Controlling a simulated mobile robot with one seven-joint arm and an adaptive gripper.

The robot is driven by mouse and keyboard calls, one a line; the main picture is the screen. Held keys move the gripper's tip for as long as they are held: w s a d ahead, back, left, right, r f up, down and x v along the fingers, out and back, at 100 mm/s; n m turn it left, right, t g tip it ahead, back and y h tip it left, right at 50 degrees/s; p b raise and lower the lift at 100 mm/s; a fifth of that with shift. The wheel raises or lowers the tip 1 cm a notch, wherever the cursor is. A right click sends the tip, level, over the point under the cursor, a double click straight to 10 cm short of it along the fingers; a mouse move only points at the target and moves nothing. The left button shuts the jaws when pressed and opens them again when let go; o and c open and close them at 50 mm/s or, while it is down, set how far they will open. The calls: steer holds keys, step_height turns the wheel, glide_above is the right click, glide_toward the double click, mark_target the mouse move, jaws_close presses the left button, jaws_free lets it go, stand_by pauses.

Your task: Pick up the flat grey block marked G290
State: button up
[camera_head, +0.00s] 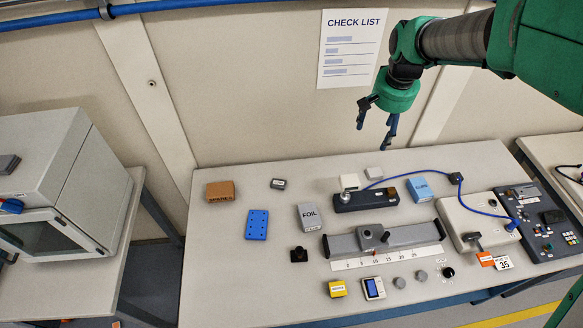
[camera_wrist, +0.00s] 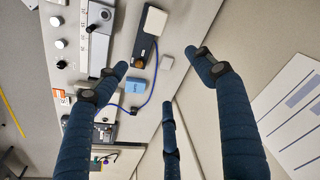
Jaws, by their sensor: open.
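No mark reading G290 is legible in either view. A small dark grey block (camera_head: 278,184) with a pale label too small to read lies at the back left of the table. I cannot tell which is G290. My gripper (camera_head: 376,122) is open and empty, high above the table's back edge, fingers pointing down.
A brown block (camera_head: 221,191), blue plate (camera_head: 257,224), FOIL box (camera_head: 309,216) and light blue block (camera_head: 420,189) stand on the table (camera_head: 230,285). A blue cable (camera_head: 437,173) arches over the back right. The wall with a check list (camera_head: 351,48) is close behind.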

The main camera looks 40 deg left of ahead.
steer(key=s+a+f+n+p, duration=0.1)
steer(key=s+a+f, duration=0.3)
steer(key=a+f, duration=0.9)
steer(key=s+a+f+g+h+p, duration=0.1)
steer(key=s+a+f, duration=0.3)
steer(key=a+f, duration=1)
steer(key=a, duration=0.3)
steer(key=shift+a+n+g, duration=0.25)
steer(key=shift+n+g, duration=0.05)
steer(key=shift+n, duration=0.1)
glide_above(278, 183)
steer(key=shift+w+d+f, duration=0.1)
steer(key=shift+w+f, duration=0.05)
steer(key=shift+f, duration=1.25)
steer(key=shift+w+f, duration=0.15)
steer(key=shift+f, duration=1.3)
steer(key=shift+w+d+f, duration=0.1)
steer(key=shift+w+f, duration=0.05)
steer(key=shift+f, duration=1.25)
steer(key=shift+f, duration=0.1)
steer(key=shift+s+a+f, duration=0.1)
steer(key=shift+s+f, duration=0.1)
steer(key=shift+f, duration=0.7)
steer(key=shift+s+a+f, duration=0.1)
steer(key=shift+s+f, duration=0.05)
steer(key=shift+f, duration=1.45)
